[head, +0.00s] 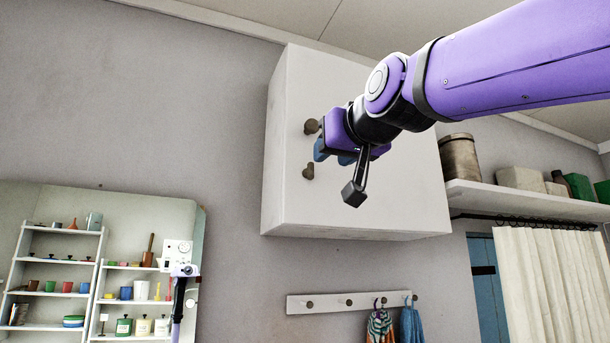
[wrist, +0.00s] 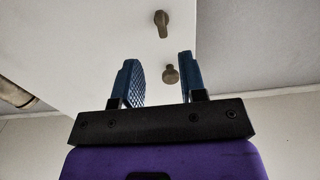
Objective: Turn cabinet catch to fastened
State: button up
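A white cabinet (head: 390,200) hangs on the wall, seen from below. Two small brown fittings sit on its front near the left edge. The upper one is a round knob (head: 311,126), also visible in the wrist view (wrist: 170,75). The lower one looks like the catch (head: 308,173); in the wrist view the catch (wrist: 161,24) is a short bar lying roughly along the cabinet's upright edge. My gripper (wrist: 157,60) is open with nothing between its blue fingers. It is close in front of the cabinet, and the catch appears beyond its fingertips. Contact cannot be told.
A peg rail (head: 350,303) with hanging cloths is below the cabinet. A shelf (head: 530,197) with a tin and boxes is on the right, above a pale curtain (head: 550,280). A mirror (head: 150,225) at left reflects shelves. The wall left of the cabinet is bare.

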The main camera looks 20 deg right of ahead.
aim_at(312, 169)
jog(key=w, duration=0.8)
jog(key=shift+w+a, duration=0.15)
jog(key=shift+w, duration=0.1)
grip_shut()
